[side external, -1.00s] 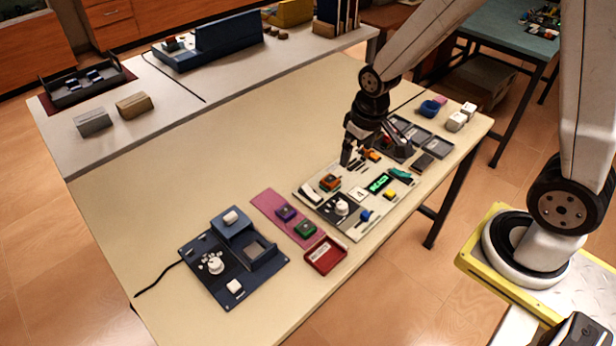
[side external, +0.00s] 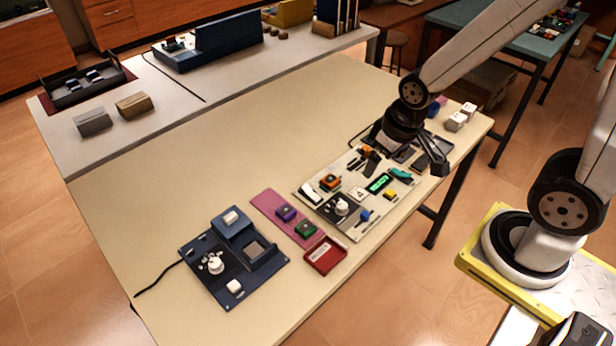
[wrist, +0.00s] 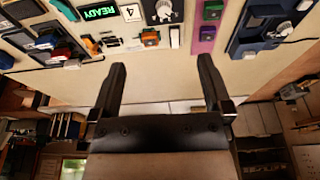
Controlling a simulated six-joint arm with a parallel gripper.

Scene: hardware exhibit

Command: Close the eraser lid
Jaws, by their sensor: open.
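I cannot tell for sure which item is the eraser or how its lid stands. A dark blue unit (side external: 217,283) sits at the table's front left, with a raised box, a square recessed part, a white knob and white blocks. It also shows at the upper right of the wrist view (wrist: 249,42). My gripper (side external: 438,166) is over the table's right end, far from this unit and beyond the grey panel. In the wrist view my gripper (wrist: 162,66) has its fingers apart, with nothing between them. The arm hides part of the dark trays beneath it.
A grey panel (side external: 346,222) holds a green READY display (side external: 378,183), a white knob and coloured parts. A pink mat (side external: 272,211) with purple and green blocks and a red tray (side external: 325,268) lie between panel and blue unit. The beige table's (side external: 240,150) middle is clear.

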